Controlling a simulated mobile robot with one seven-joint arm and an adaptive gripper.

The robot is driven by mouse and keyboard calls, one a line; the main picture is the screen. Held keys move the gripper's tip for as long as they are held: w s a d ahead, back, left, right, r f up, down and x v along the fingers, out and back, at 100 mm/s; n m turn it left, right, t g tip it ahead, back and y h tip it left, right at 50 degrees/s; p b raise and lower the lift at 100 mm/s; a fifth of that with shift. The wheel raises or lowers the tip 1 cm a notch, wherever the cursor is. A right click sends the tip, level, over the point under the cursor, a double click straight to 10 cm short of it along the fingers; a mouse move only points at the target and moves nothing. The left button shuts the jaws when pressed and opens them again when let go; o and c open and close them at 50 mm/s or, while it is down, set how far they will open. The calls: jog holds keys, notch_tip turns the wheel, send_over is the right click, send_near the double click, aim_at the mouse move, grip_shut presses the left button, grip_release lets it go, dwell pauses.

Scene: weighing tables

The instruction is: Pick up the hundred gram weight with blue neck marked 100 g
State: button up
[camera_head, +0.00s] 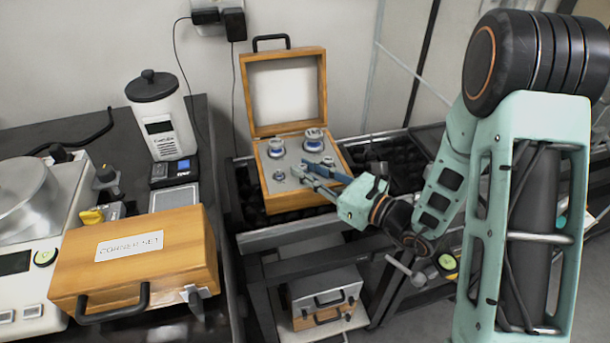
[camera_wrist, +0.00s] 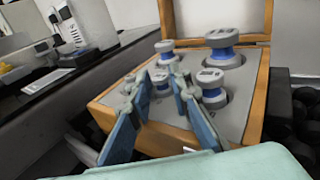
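Several metal weights with blue necks stand upright in a grey insert in the open wooden box (camera_head: 330,183). In the wrist view, a large weight (camera_wrist: 222,47) is at the back right. A smaller one (camera_wrist: 166,48) is at the back left, another (camera_wrist: 211,90) at the front right, and a small one (camera_wrist: 161,80) at the front left. Their marks are too small to read, so I cannot tell which is the 100 g weight. My gripper (camera_head: 307,174) is open over the box, its blue fingers (camera_wrist: 159,88) apart with the front-left weight seen between the tips; contact is unclear.
The box lid (camera_head: 284,60) stands open at the back. A closed wooden case (camera_head: 185,242), a small scale (camera_head: 174,196) and a white canister (camera_head: 166,122) are on the table at left. A larger balance (camera_head: 15,290) is at far left.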

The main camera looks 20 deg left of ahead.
jog(key=shift+w+a, duration=0.15)
jog(key=shift+a, duration=0.2)
jog(key=shift+c, duration=0.4)
grip_shut()
jog(key=shift+r, duration=0.15)
